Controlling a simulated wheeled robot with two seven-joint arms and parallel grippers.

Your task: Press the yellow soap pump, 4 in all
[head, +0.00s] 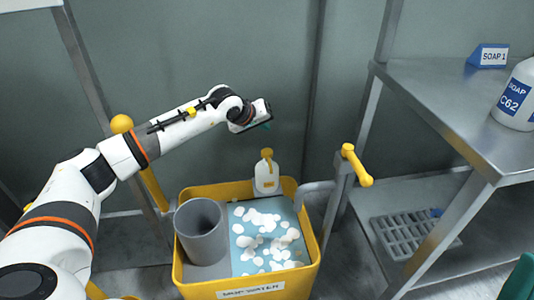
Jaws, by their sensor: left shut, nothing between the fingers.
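The yellow soap pump (267,154) tops a white bottle (266,178) with a yellow label, standing upright at the back rim of a yellow bucket. My left gripper (266,126) is above the pump and apart from it, with its small fingertips pointing down. It is shut and empty. My right gripper is not in view.
The yellow bucket (250,291) holds blue water with white foam patches (265,235) and a grey cylinder (201,230). A yellow-handled crank (357,165) stands to its right. A steel table (440,95) at the right bears a SOAP C62 bottle (517,97) and a blue SOAP 1 sign (488,56).

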